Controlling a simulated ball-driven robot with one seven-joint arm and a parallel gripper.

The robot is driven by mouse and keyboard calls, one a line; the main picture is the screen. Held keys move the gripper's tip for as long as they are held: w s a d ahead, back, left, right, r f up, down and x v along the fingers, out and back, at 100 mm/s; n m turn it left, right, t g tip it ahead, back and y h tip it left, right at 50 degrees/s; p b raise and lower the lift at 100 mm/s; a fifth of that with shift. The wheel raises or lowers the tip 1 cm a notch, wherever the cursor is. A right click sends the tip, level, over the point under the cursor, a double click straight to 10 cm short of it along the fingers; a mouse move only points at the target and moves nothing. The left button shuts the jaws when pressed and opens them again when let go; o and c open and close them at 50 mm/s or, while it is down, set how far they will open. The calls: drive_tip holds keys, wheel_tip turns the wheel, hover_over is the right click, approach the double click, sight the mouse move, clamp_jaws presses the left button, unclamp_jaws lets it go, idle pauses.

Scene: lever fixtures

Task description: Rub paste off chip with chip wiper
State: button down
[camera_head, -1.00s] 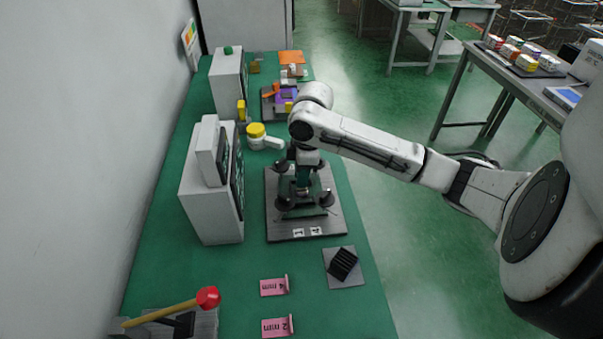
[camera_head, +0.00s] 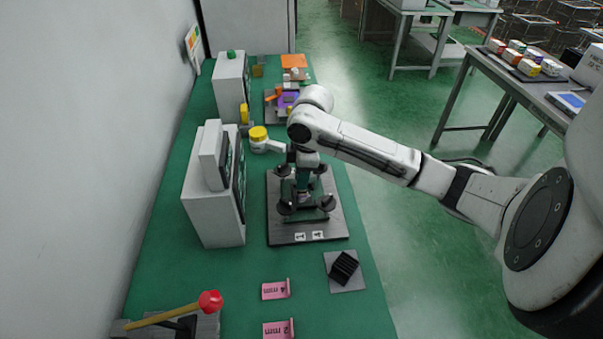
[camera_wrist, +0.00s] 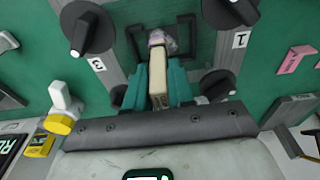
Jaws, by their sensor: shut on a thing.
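My gripper (camera_head: 303,182) points down over the dark fixture plate (camera_head: 283,229), between its black knobs. In the wrist view, its teal fingers (camera_wrist: 158,88) are shut on a beige, stick-like chip wiper (camera_wrist: 158,72). The wiper's pinkish tip reaches a small grey, shiny patch (camera_wrist: 171,45) between two black brackets, where the chip seems to be. The tip hides part of this patch, so I cannot tell how much paste is on it or whether they touch. In the head view, the wrist and fingers hide the chip.
Black knobs (camera_wrist: 88,28) stand close around the gripper. A grey box device (camera_head: 214,205) stands left. A black finned block (camera_head: 344,266) and pink tags (camera_head: 275,290) lie in front. A red-knobbed lever (camera_head: 210,301) is at front left.

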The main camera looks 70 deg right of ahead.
drive_tip(key=shift+s+a+f, duration=0.1)
drive_tip(key=shift+s+a, duration=0.2)
drive_tip(key=shift+a, duration=0.2)
drive_tip(key=shift+s+a, duration=0.25)
drive_tip(key=shift+a, duration=0.2)
drive_tip(key=shift+w+d, duration=0.2)
drive_tip(key=shift+d, duration=0.55)
drive_tip(key=shift+w+d, duration=0.15)
drive_tip(key=shift+d, duration=0.6)
drive_tip(key=shift+a+p, duration=0.15)
drive_tip(key=shift+p, duration=0.15)
drive_tip(key=shift+s+a+f, duration=0.1)
drive_tip(key=shift+s+a, duration=0.25)
drive_tip(key=shift+a, duration=0.25)
drive_tip(key=shift+s+a, duration=0.35)
drive_tip(key=shift+a, duration=0.25)
drive_tip(key=shift+w+d, duration=1.05)
drive_tip(key=shift+s+a+p, duration=0.1)
drive_tip(key=shift+a+p, duration=0.05)
drive_tip(key=shift+p, duration=0.15)
